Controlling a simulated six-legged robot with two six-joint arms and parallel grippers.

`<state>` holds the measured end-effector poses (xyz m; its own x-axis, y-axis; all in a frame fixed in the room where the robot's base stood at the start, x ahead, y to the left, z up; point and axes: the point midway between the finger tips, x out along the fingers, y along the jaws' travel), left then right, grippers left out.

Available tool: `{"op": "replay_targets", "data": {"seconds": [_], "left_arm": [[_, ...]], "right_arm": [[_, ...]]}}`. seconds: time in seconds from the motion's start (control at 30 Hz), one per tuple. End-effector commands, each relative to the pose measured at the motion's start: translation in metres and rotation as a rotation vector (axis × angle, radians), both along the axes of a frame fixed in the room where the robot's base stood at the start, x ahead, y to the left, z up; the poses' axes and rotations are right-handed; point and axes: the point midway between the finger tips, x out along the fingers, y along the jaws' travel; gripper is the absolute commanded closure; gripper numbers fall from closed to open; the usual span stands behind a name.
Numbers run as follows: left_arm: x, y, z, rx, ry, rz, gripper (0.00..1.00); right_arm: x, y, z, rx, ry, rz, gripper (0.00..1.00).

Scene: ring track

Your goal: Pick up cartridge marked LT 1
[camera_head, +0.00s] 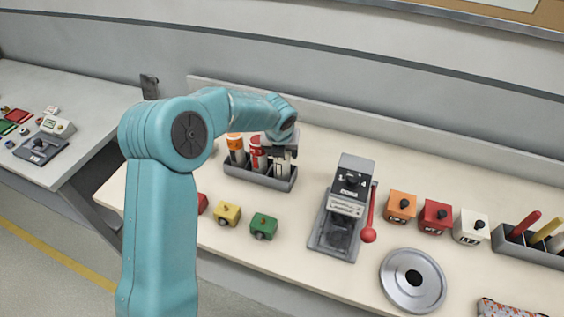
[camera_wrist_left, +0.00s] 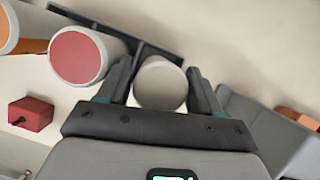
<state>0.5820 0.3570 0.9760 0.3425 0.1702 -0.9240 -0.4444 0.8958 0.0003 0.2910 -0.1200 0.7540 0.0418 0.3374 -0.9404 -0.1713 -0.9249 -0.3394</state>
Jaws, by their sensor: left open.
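A dark grey rack (camera_head: 262,178) on the bench holds an orange-topped cartridge (camera_head: 235,145), a red-topped cartridge (camera_head: 257,152) and a white cartridge (camera_head: 283,168). I cannot read LT 1 on any of them. My left gripper (camera_head: 281,152) is above the rack's right end, over the white cartridge, partly hiding it. In the left wrist view, the open fingers (camera_wrist_left: 160,88) stand on either side of the white cartridge's round end (camera_wrist_left: 160,83), with small gaps. The red cartridge (camera_wrist_left: 78,56) is just left of the left finger. My right gripper is not in view.
Red, yellow (camera_head: 227,213) and green (camera_head: 263,226) blocks lie in front of the rack. A grey device (camera_head: 340,222) with a red lever stands to its right. Orange, red and white boxes (camera_head: 471,227), a round grey disc (camera_head: 413,281) and a holder (camera_head: 530,248) are farther right.

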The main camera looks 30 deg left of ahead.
Motion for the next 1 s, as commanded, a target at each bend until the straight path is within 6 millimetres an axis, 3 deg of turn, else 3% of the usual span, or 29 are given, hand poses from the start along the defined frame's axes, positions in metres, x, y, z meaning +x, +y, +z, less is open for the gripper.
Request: {"op": "replay_targets", "data": {"seconds": [0.1, 0.33, 0.5, 0.8, 1.0], "left_arm": [[0.004, 0.002, -0.009, 0.000, 0.001, 0.000, 0.35], [0.004, 0.002, -0.010, 0.000, 0.000, 0.000, 0.39], [0.004, 0.002, -0.010, 0.000, 0.001, 0.000, 0.93], [0.004, 0.002, -0.007, 0.000, 0.001, 0.000, 0.93], [0.005, 0.002, 0.016, 0.001, -0.005, 0.001, 0.93]], "right_arm": [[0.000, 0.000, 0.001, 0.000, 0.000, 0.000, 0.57], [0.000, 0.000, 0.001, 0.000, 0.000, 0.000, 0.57], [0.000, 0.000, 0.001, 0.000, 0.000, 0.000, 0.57], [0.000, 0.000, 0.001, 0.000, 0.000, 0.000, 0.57], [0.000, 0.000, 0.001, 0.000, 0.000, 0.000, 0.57]]}}
